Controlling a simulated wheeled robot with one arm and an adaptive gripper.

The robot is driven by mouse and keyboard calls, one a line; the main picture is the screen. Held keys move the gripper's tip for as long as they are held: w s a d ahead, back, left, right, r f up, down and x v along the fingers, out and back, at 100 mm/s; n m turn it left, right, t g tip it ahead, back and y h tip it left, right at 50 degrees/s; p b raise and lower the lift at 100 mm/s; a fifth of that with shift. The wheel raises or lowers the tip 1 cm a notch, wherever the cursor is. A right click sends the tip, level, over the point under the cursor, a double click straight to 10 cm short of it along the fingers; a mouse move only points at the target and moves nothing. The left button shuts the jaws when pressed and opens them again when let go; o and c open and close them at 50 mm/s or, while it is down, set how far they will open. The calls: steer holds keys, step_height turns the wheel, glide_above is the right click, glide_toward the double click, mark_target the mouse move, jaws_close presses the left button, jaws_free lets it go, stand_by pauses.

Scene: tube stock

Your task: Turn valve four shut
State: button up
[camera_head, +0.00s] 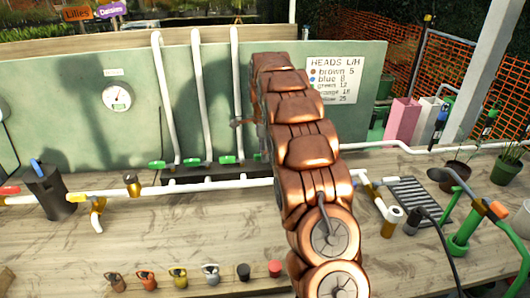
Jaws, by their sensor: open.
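Three green valve handles show along the back of the bench in the head view: a left one (157,165), a middle one (191,162) and a right one (227,160). Each sits at the foot of a white upright pipe. I see no numbers on them and cannot tell which is valve four. A small part of my gripper (247,122) sticks out left of the arm, above the right handle. It is open; most of it is hidden behind the arm.
A white horizontal pipe (220,186) crosses the bench before the valves. Several small coloured fittings stand along the front. A round gauge (117,97) and a "HEADS L/H" sign (335,80) are on the green back panel. A green pipe fitting (462,232) stands at right.

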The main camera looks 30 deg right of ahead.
steer(key=shift+r, duration=0.15)
step_height(320, 180, up, 6)
steer(key=shift+r, duration=0.6)
stand_by(0.4)
